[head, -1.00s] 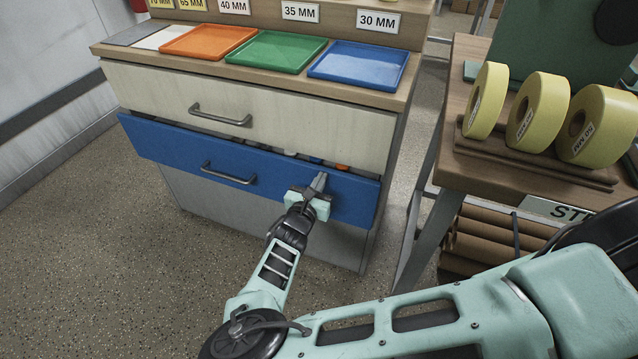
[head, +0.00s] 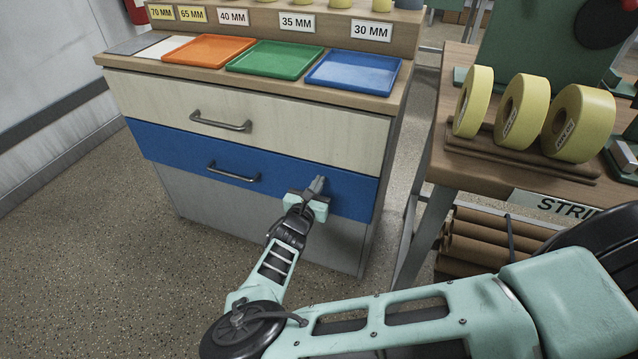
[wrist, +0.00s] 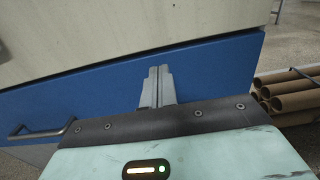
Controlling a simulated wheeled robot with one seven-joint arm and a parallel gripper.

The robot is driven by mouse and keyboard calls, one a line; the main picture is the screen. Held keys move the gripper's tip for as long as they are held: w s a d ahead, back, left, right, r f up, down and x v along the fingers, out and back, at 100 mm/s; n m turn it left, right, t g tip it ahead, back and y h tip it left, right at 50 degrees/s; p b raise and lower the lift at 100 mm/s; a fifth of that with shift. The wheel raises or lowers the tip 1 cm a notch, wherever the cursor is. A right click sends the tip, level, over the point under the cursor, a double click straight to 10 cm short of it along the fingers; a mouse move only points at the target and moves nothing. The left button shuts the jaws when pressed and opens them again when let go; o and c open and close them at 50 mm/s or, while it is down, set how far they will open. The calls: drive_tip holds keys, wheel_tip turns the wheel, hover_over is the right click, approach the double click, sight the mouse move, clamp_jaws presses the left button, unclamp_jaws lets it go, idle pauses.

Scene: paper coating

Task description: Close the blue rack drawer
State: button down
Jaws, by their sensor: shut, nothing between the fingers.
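The blue drawer (head: 268,174) sits below a cream drawer in the wooden rack. Its front looks flush or nearly flush with the cabinet, with no open gap seen above it. Its dark bar handle (head: 234,174) is left of my gripper. My gripper (head: 318,183) is shut and empty, its tips at the right part of the blue front. In the wrist view the closed fingers (wrist: 157,75) lie against or just before the blue front (wrist: 215,65); exact contact cannot be told. The handle also shows at the lower left there (wrist: 42,131).
The cream drawer (head: 290,128) above is shut. Orange (head: 208,51), green (head: 276,60) and blue (head: 354,72) trays lie on the rack top. A table with yellow rolls (head: 522,110) stands at the right, brown tubes (head: 490,235) below it. The floor at left is clear.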

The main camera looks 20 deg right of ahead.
drive_tip(key=v, duration=1)
drive_tip(key=shift+s+a, duration=0.2)
drive_tip(key=shift+a, duration=0.05)
drive_tip(key=s+d+m+g, duration=0.5)
drive_tip(key=s+m+g, duration=0.4)
drive_tip(key=g, duration=0.1)
drive_tip(key=s+a+r+m+g+y, duration=0.3)
drive_tip(key=s+r+m+g+y, duration=0.15)
drive_tip(key=s+r, duration=0.25)
drive_tip(key=s+r+m+y, duration=0.4)
drive_tip(key=s+r, duration=0.2)
drive_tip(key=r, duration=0.4)
drive_tip(key=s+r+m+y, duration=0.3)
drive_tip(key=s+r, duration=0.3)
drive_tip(key=r, duration=0.5)
wheel_tip(320, 180, up, 13)
drive_tip(key=p, duration=1.3)
drive_tip(key=shift+a, duration=0.4)
drive_tip(key=shift+d+r, duration=0.1)
